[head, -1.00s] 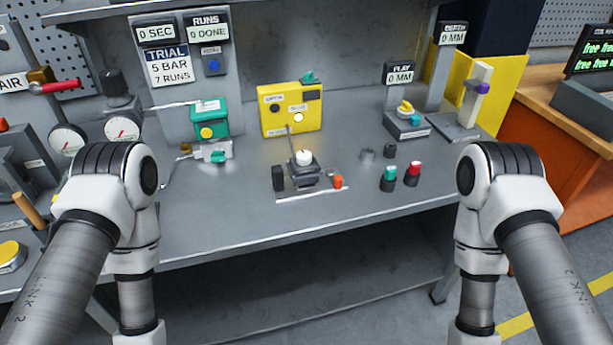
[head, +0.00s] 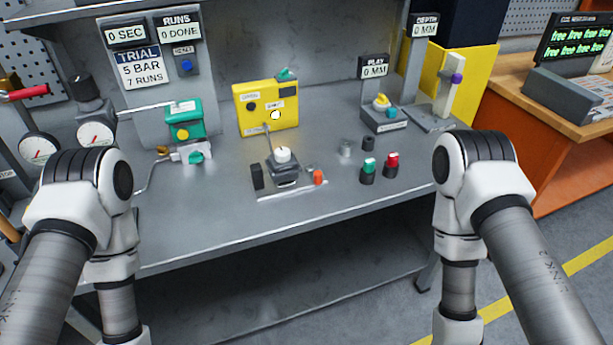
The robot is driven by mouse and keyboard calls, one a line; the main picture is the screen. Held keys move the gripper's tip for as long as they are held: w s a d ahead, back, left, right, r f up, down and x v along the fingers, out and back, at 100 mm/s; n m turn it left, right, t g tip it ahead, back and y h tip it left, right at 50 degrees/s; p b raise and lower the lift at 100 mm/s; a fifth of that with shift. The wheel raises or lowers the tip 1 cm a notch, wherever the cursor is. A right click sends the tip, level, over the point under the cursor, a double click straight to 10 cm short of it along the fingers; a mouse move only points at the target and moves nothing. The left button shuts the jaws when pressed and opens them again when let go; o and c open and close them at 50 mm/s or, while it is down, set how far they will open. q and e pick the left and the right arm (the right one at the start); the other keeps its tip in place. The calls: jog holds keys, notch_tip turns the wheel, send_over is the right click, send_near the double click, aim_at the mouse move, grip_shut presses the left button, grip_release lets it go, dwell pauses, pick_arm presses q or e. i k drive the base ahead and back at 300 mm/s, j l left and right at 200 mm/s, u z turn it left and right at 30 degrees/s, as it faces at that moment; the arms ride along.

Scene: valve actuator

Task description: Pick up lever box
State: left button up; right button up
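A yellow box (head: 268,107) with small labels, a round lamp and a teal lever (head: 286,74) on top stands at the back middle of the grey bench in the head view. No label that I can read names the lever box; this box fits best. A dark unit with a white round top (head: 283,156) and a thin upright rod stands in front of it. Both my arms bend down at the left and right, in front of the bench. Both grippers are below the picture, so their state is hidden.
A green valve unit (head: 185,125) and gauges (head: 38,148) stand at the left. Green (head: 368,168) and red (head: 391,164) capped pieces stand at the right. The grey bench front (head: 215,217) is clear. An orange cabinet (head: 530,135) is at the far right.

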aim_at(289, 178)
jog(key=i+l+u, duration=0.35)
jog(key=i+l, duration=0.15)
jog(key=l, duration=0.2)
jog(key=i+l+u, duration=0.2)
jog(key=l, duration=0.2)
